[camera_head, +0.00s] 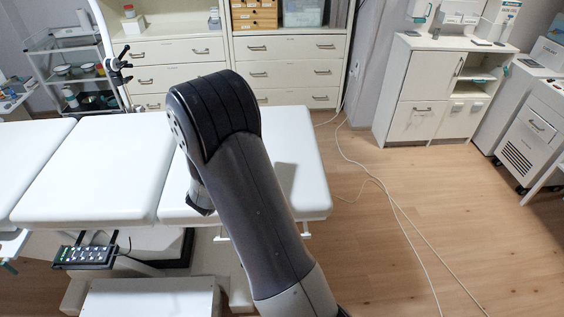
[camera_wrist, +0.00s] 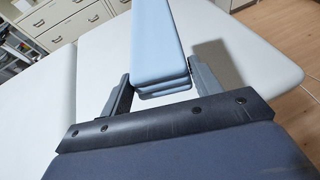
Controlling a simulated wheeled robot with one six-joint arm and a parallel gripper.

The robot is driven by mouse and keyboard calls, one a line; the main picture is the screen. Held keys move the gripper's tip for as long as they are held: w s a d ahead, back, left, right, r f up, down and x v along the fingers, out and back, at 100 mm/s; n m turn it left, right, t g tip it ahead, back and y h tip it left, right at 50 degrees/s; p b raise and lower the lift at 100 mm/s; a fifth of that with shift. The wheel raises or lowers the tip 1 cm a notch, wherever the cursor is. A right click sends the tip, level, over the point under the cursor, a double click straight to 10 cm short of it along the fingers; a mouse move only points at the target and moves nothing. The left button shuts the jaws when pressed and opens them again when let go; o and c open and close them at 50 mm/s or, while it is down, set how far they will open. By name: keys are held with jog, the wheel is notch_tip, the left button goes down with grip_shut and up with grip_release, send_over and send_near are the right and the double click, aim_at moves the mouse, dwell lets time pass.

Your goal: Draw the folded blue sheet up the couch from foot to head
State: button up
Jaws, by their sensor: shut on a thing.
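The folded blue sheet (camera_wrist: 157,45) is a long, pale blue, layered strip in the wrist view. Its near end sits between the two fingers of my gripper (camera_wrist: 160,72), which is shut on it. The strip runs away from the gripper over the white couch top (camera_wrist: 105,60). In the head view my arm hides the sheet and most of the gripper. The white padded couch (camera_head: 95,175) runs from the left edge to the middle of that view, in several sections. My arm reaches over its right-hand section (camera_head: 300,160).
A hand control (camera_head: 85,257) hangs at the couch's near side. A drawer cabinet (camera_head: 285,75) stands behind the couch and a metal trolley (camera_head: 75,70) at the back left. A white cabinet (camera_head: 430,95) stands at right. Cables (camera_head: 395,205) lie on otherwise clear wooden floor.

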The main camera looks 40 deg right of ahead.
jog(key=s+d+f+m+g+h+b, duration=0.1)
jog(key=s+d+f+m+g+h, duration=0.15)
jog(key=d+m+g, duration=0.4)
jog(key=s+d+f+m+g+h, duration=0.1)
jog(key=d+f+m+g+h, duration=0.2)
jog(key=d, duration=0.6)
jog(key=shift+g+y, duration=0.35)
jog(key=shift+y, duration=0.4)
jog(key=shift+w+a+f+b, duration=0.1)
jog(key=shift+f+b, duration=2.6)
jog(key=shift+f, duration=1.55)
